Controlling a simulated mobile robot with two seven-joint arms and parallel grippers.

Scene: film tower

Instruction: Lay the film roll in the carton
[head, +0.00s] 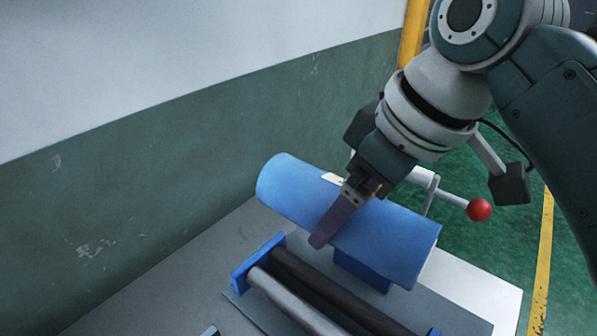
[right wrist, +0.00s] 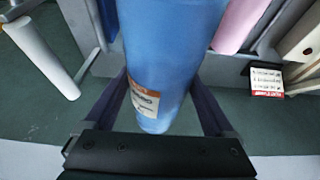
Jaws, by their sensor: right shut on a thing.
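The blue film roll (head: 290,190) lies crosswise in the head view, a white label partly showing on its top. My right gripper (head: 335,222) comes from above right and is shut on the roll, with one finger showing on its near side. The right wrist view shows the roll (right wrist: 170,45) between both fingers, with a printed label on it. The roll is over a machine with a blue support below it; I cannot tell whether they touch. No carton can be made out for certain. My left gripper is not in view.
The machine has a dark roller (head: 330,290) and a blue end bracket (head: 258,262). A lever with a red knob (head: 479,210) stands to the right. A wall rises behind. The right wrist view shows a white roll (right wrist: 42,55), a pink roll (right wrist: 238,25) and a small labelled box (right wrist: 265,80).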

